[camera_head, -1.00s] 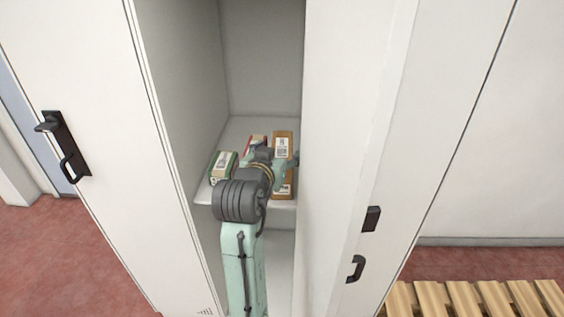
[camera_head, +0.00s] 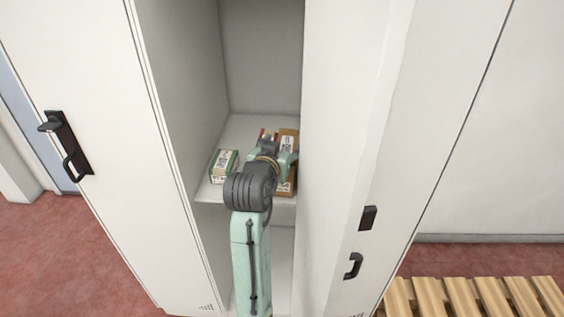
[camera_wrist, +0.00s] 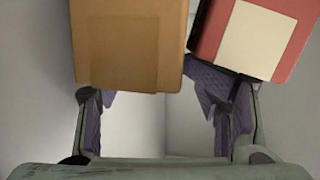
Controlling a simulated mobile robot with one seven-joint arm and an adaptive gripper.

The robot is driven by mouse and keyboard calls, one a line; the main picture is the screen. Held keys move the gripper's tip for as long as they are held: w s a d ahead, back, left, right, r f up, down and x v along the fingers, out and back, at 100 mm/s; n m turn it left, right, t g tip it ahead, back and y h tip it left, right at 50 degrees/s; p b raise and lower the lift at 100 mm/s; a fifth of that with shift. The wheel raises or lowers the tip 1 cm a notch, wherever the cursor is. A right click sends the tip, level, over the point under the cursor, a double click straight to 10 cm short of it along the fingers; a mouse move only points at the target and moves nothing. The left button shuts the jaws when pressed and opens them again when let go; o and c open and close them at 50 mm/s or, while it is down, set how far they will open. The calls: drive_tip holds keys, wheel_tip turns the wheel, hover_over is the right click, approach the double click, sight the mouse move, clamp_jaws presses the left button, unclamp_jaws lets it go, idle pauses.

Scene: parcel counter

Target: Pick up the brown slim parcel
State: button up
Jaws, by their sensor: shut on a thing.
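The brown slim parcel (camera_head: 289,134) lies at the right side of the locker shelf, partly hidden by my gripper (camera_head: 281,160). In the wrist view the brown parcel (camera_wrist: 130,45) fills the upper left, its plain end toward the camera. My gripper (camera_wrist: 158,100) has its purple-padded fingers on either side of it and is shut on it. The right finger lies between it and a red parcel (camera_wrist: 255,40). Whether the brown parcel is clear of the shelf cannot be told.
The red parcel (camera_head: 262,134) is close beside the brown one, mostly hidden by my wrist. A green and white parcel (camera_head: 224,165) lies at the shelf's left. The locker walls and the door (camera_head: 345,150) bound the shelf (camera_head: 247,125) closely; its back is bare.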

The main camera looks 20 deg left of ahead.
drive_tip(key=shift+s+a+f, duration=0.1)
drive_tip(key=shift+a+f, duration=0.1)
drive_tip(key=shift+f, duration=0.5)
clamp_jaws()
drive_tip(key=shift+r, duration=0.7)
drive_tip(key=shift+w+r+b, duration=0.15)
drive_tip(key=shift+r+b, duration=0.15)
drive_tip(key=shift+r, duration=0.25)
drive_tip(key=shift+w+r+b, duration=0.15)
drive_tip(key=shift+r+b, duration=0.1)
drive_tip(key=shift+r, duration=0.25)
drive_tip(key=s+b, duration=0.6)
drive_tip(key=s, duration=0.6)
drive_tip(key=shift+s+d, duration=0.35)
drive_tip(key=shift+d, duration=0.1)
drive_tip(key=shift+s+b, duration=0.1)
drive_tip(key=shift+b, duration=0.45)
